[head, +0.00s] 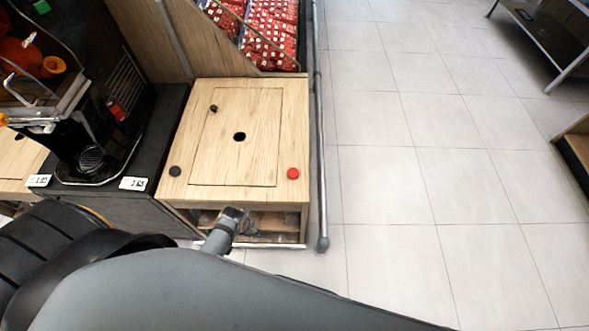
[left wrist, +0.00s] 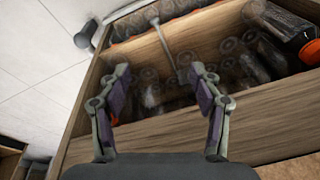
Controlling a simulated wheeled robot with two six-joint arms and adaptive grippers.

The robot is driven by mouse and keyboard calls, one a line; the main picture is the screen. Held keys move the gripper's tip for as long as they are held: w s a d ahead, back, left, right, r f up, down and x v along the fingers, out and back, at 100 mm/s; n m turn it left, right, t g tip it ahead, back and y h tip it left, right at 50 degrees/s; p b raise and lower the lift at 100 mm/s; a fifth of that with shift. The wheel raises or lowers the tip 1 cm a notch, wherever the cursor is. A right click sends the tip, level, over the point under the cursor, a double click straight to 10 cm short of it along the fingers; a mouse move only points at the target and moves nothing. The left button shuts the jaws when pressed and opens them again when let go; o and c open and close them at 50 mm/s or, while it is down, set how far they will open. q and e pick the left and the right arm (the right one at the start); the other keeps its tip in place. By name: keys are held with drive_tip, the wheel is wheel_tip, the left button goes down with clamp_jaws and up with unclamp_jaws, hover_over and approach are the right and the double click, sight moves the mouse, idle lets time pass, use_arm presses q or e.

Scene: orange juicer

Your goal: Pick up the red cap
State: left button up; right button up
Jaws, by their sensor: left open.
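The red cap (head: 293,173) lies on the right front part of the light wooden cabinet top (head: 200,185) in the head view. My left arm crosses the bottom of that view. A grey piece that seems to be its end shows at the cabinet's front edge, left of and below the cap, but its fingers cannot be made out. In the left wrist view my left gripper (left wrist: 158,75) is open with nothing between its fingers. It faces an open wooden compartment (left wrist: 185,118) holding clear bottles. The red cap does not show in that view. My right gripper is not in view.
A dark round cap (head: 174,171) and a small dark object (head: 213,108) lie on the cabinet top, with a dark hole (head: 239,137) in the middle. A black juicer machine (head: 100,110) stands left. A grey rail (head: 321,160) runs along the right side; tiled floor beyond is clear.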

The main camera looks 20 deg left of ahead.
use_arm(q)
drive_tip(key=w+r, duration=0.3)
drive_tip(key=r, duration=1)
drive_tip(key=shift+m, duration=0.8)
drive_tip(key=w+d, duration=0.1)
drive_tip(key=w, duration=0.1)
drive_tip(key=w+d+r, duration=0.1)
drive_tip(key=w, duration=0.1)
drive_tip(key=w+d+p, duration=0.1)
drive_tip(key=w, duration=0.2)
drive_tip(key=shift+w+d+r, duration=0.1)
drive_tip(key=shift+d+r, duration=0.2)
drive_tip(key=w+d+r+m+g, duration=0.2)
drive_tip(key=w+d+r+m, duration=0.1)
drive_tip(key=w+d+r, duration=0.55)
hover_over(293, 173)
wheel_tip(293, 173, down, 4)
drive_tip(key=shift+s+a+r+h+p, duration=0.1)
drive_tip(key=shift+s+a+h+p, duration=0.05)
drive_tip(key=shift+h+p, duration=0.25)
drive_tip(key=shift+w+f, duration=0.15)
drive_tip(key=shift+f, duration=1.35)
drive_tip(key=shift+w+f, duration=0.1)
drive_tip(key=shift+f, duration=1.4)
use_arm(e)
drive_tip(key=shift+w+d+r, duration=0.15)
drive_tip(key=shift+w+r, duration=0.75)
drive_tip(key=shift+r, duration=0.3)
use_arm(q)
drive_tip(key=shift+c, duration=0.4)
